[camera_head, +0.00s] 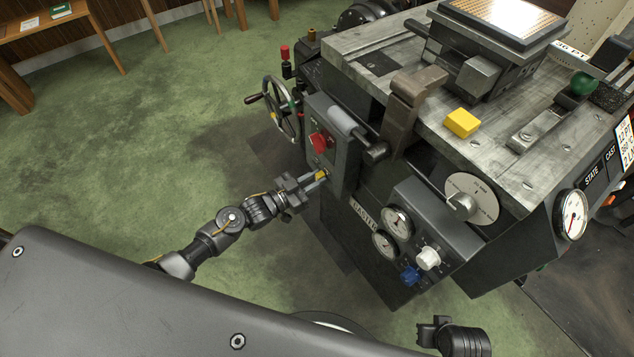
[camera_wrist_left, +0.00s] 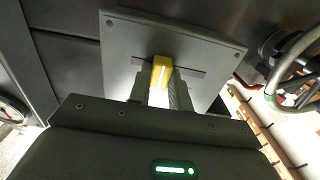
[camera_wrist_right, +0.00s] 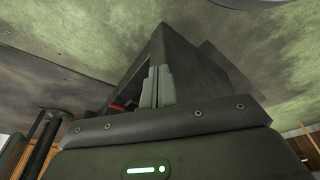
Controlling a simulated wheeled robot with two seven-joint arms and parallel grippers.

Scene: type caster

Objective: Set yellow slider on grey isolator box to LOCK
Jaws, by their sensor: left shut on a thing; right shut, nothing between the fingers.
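The grey isolator box (camera_head: 336,135) is fixed to the near left side of the machine and carries a red rotary knob (camera_head: 320,141). The yellow slider (camera_head: 321,174) is low on the box's front. In the left wrist view the yellow slider (camera_wrist_left: 161,72) stands in a dark horizontal slot in the box's plate (camera_wrist_left: 185,38). My left gripper (camera_head: 318,178) is shut on the slider, with its fingers partly hiding it. The LOCK marking cannot be read. My right gripper (camera_wrist_right: 157,86) is shut and empty, away from the box; its wrist shows at the bottom of the head view.
A handwheel (camera_head: 281,108) stands left of the box. Gauges (camera_head: 397,221), a white knob (camera_head: 428,257) and a blue knob (camera_head: 410,275) are on a panel to the right. A yellow block (camera_head: 462,123) lies on the machine top. The green floor on the left is open.

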